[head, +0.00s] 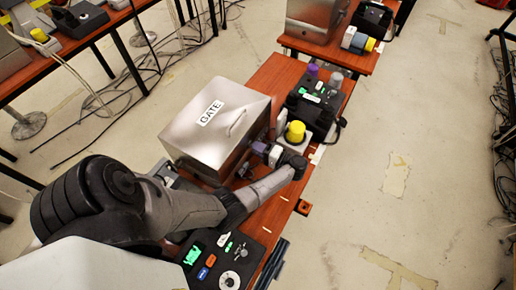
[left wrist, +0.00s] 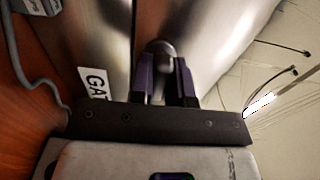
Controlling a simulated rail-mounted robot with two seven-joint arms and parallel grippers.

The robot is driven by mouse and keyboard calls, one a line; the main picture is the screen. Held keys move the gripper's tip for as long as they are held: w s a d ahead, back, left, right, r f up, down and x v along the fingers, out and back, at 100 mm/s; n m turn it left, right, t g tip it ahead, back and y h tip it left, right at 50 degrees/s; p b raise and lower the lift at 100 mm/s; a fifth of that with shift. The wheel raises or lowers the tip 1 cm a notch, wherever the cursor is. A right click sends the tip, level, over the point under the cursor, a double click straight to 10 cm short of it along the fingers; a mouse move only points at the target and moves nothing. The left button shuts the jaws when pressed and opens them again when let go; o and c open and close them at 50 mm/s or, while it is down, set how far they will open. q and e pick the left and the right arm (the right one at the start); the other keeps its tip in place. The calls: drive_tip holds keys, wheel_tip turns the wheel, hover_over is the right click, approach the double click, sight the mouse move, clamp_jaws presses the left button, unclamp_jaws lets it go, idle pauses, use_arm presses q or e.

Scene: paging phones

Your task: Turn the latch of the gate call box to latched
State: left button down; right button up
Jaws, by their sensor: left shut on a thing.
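The gate call box (head: 190,140) is a shiny metal box with a white GATE label on its lid, standing on a narrow wooden table. In the left wrist view its metal face (left wrist: 105,45) and part of the label show. My left gripper (head: 259,149), with purple fingers, is at the side of the box facing right. In the left wrist view the fingers (left wrist: 165,82) are shut on the latch (left wrist: 160,50), a dark rounded knob against the metal. The fingers hide much of the latch, and I cannot tell its turn angle. My right gripper is not in view.
A yellow knob (head: 295,131) on a pale base stands close to my left wrist. A black phone unit (head: 317,97) is behind it. A control panel (head: 222,258) with colored buttons lies at the near end. Open floor (head: 420,130) is to the right.

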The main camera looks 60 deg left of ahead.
use_arm(q)
drive_tip(key=shift+d+r+n+p, duration=0.1)
drive_tip(key=shift+r+n+p, duration=0.05)
drive_tip(key=shift+n+p, duration=0.95)
drive_tip(key=shift+n, duration=0.8)
drive_tip(key=shift+f+n, duration=0.2)
drive_tip(key=shift+n, duration=0.8)
drive_tip(key=n, duration=0.3)
drive_tip(key=shift+n, duration=0.3)
drive_tip(key=n+b, duration=0.1)
drive_tip(key=n, duration=0.1)
drive_tip(key=shift+n, duration=0.3)
drive_tip(key=n+b, duration=0.1)
drive_tip(key=n, duration=0.3)
drive_tip(key=shift+n+b, duration=0.4)
drive_tip(key=shift+n, duration=0.4)
